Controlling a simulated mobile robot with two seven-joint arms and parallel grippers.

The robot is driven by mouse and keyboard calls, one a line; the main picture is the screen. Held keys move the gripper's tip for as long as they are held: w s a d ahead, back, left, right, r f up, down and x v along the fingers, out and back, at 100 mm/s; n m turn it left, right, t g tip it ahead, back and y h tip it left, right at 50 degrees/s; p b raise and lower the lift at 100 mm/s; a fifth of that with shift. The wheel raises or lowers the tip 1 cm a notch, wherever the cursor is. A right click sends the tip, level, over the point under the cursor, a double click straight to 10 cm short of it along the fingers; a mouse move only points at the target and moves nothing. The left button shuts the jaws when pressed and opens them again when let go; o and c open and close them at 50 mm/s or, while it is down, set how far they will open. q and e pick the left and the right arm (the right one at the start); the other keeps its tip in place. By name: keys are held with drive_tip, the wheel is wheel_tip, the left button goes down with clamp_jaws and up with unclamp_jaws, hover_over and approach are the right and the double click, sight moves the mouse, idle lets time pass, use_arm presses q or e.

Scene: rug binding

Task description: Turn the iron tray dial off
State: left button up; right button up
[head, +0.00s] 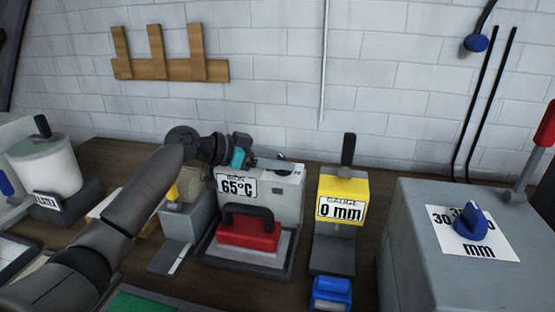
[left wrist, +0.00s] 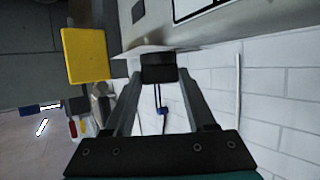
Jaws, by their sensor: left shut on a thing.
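The iron tray (head: 287,270) is a dark tray with a grey box (head: 288,200) at its back, marked 65°C. A red iron (head: 248,233) with a black handle rests in it. My left gripper (head: 270,160) reaches over the box's top from the left. In the left wrist view its fingers are shut on the dark dial knob (left wrist: 158,68), which stands out from a pale plate on the box. The dial's pointer and its setting are hard to read. My right gripper is out of view.
Right of the tray stands a yellow-topped gauge (head: 343,188) reading 0 mm, with an upright black lever. A large grey box (head: 410,255) with a blue knob (head: 470,225) fills the right. A white pot (head: 50,170) stands at left. The wall is close behind.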

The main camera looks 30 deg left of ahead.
use_arm(q)
clamp_jaws()
drive_tip(key=shift+p, duration=0.35)
drive_tip(key=shift+d+r+n+t+y+p, duration=0.15)
drive_tip(key=shift+n+t+y+p, duration=0.25)
drive_tip(key=shift+p, duration=0.45)
drive_tip(key=n+y+p, duration=0.2)
drive_tip(key=p, duration=0.3)
drive_tip(key=n+t+y+p, duration=0.1)
drive_tip(key=n+y+p, duration=0.1)
drive_tip(key=p, duration=0.4)
drive_tip(key=d+n+t+y+p, duration=0.1)
drive_tip(key=n+y+p, duration=0.1)
drive_tip(key=p, duration=0.4)
drive_tip(key=shift+s+r+n+y, duration=0.15)
drive_tip(key=shift+n+y, duration=0.25)
drive_tip(key=shift+y, duration=0.3)
drive_tip(key=shift+n+y+p, duration=0.8)
drive_tip(key=shift+p, duration=0.15)
drive_tip(key=shift+f+n+y+p, duration=0.2)
drive_tip(key=shift+n+y+p, duration=0.15)
drive_tip(key=shift+n+y, duration=0.2)
drive_tip(key=shift+y, duration=0.45)
